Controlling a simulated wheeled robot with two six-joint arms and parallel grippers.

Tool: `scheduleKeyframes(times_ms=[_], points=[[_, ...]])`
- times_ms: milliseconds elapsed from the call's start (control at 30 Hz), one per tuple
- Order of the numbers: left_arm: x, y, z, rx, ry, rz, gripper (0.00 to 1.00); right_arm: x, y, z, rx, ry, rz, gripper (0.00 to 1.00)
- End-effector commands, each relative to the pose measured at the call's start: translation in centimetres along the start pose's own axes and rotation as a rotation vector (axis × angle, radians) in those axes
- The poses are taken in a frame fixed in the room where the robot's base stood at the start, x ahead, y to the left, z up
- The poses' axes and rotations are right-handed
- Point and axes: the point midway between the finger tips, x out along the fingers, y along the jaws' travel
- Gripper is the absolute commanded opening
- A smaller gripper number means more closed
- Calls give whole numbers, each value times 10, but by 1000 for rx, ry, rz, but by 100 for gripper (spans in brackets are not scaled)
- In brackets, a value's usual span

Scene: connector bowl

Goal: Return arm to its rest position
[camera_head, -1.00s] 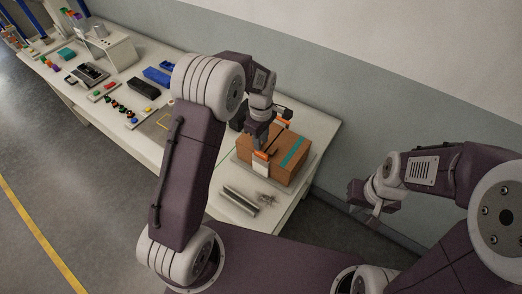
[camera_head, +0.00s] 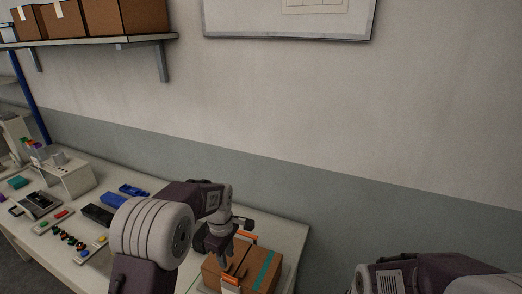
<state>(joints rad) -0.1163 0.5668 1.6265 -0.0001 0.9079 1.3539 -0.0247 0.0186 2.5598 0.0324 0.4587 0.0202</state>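My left arm comes in from the lower left, and its gripper (camera_head: 226,262) points down over the brown cardboard box (camera_head: 262,268) at the right end of the table.
The white table (camera_head: 290,240) runs along the wall. Blue bins (camera_head: 133,191), a black case (camera_head: 97,214), small coloured parts (camera_head: 68,238) and a white stand (camera_head: 68,178) are on its left part. A wall shelf (camera_head: 90,41) holds cardboard boxes above.

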Motion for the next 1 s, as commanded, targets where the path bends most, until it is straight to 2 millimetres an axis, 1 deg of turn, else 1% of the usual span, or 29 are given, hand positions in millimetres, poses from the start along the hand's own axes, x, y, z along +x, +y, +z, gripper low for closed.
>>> scheduleKeyframes(times_ms=[33, 67, 100, 167, 200, 267, 300, 367, 400, 467, 500, 533, 600, 667, 733, 1000], points=[[1, -6, -4, -13, 6, 24, 28, 18, 0, 2, 0, -1, 0, 0], [1, -16, -5, -21, 6, 25, 28, 25, 0, 3, 0, -1, 0, 0], [3, -33, -5, -29, 6, 27, 28, 34, 1, 4, 0, -1, 0, 0], [8, -61, -4, 24, 6, 32, 28, 45, 1, 5, 0, -1, 0, 0], [14, -80, -2, 93, 7, 35, 28, 51, 1, 6, 0, -1, 0, 0], [25, -110, 3, 231, 10, 41, 28, 59, 1, 6, 0, -1, 0, 0], [34, -130, 8, 349, 12, 43, 28, 64, 1, 7, 0, -1, 0, 0], [47, -160, 15, 550, 16, 43, 28, 67, 1, 7, 0, -1, 0, 0], [53, -177, 20, 682, 15, 39, 28, 66, 1, 7, 0, -1, 0, 0], [60, -194, 25, 863, 12, 30, 28, 62, 1, 7, 0, -1, 0, 0], [66, -200, 27, 964, 11, 27, 28, 62, 1, 7, 0, 0, 0, 0], [67, -200, 27, 1027, 17, 32, 28, 62, 1, 6, 0, 0, 0, 0], [67, -193, 25, 1136, 41, 49, 28, 62, 1, 6, 0, 0, 0, 0], [66, -192, 24, 1190, 48, 52, 28, 62, 1, 6, 0, 0, 0, 0], [66, -191, 24, 1215, 49, 52, 28, 62, 1, 6, 0, 0, 0, 0], [66, -191, 24, 1216, 48, 51, 28, 62, 1, 6, 0, 0, 0, 0]])
